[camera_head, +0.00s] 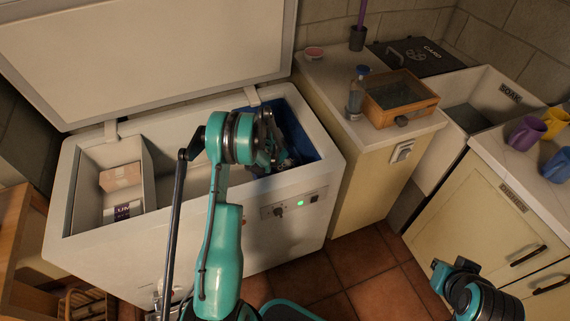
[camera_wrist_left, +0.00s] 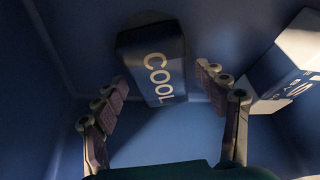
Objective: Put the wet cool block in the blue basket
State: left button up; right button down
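A dark blue block marked COOL (camera_wrist_left: 157,65) lies in the blue basket (camera_wrist_left: 55,90), seen in the left wrist view. In the head view the blue basket (camera_head: 298,115) fills the right end of the open chest freezer. My left gripper (camera_head: 268,140) reaches down into it. In the wrist view its fingers (camera_wrist_left: 160,80) are spread, one to each side of the block, with gaps. I cannot tell whether the block is wet. My right gripper (camera_head: 447,273) is at the lower right of the head view, away from the freezer, its fingers unclear.
A white and blue box (camera_wrist_left: 290,65) lies right of the block. The freezer's raised lid (camera_head: 150,60) stands behind; boxes (camera_head: 122,180) sit in its left part. A wooden box (camera_head: 400,97) and bottle (camera_head: 356,98) stand on the right counter. Mugs (camera_head: 527,132) are farther right.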

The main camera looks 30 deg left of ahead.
aim_at(280, 168)
pick_arm(q)
jog(key=shift+r, duration=0.3)
jog(key=p+v, duration=0.3)
jog(key=v, duration=0.4)
jog(key=shift+s+r, duration=0.1)
jog(key=shift+r, duration=0.1)
jog(key=s+d+r+n+t+y, duration=0.1)
jog(key=s+d+r, duration=0.35)
jog(key=r, duration=0.45)
jog(key=s+d+r, duration=0.3)
jog(key=d+r, duration=0.3)
jog(key=r, duration=0.4)
jog(key=s+d+r+n, duration=0.1)
jog(key=s+d+r, duration=0.1)
jog(key=s, duration=0.4)
jog(key=s+d+r+t, duration=0.1)
jog(key=s+d+r, duration=0.1)
jog(key=s+d, duration=0.2)
jog(key=s+d+r+n+t, duration=0.1)
jog(key=s+d+r, duration=0.1)
jog(key=s, duration=0.8)
jog(key=shift+d+n, duration=0.3)
jog(key=shift+d, duration=0.45)
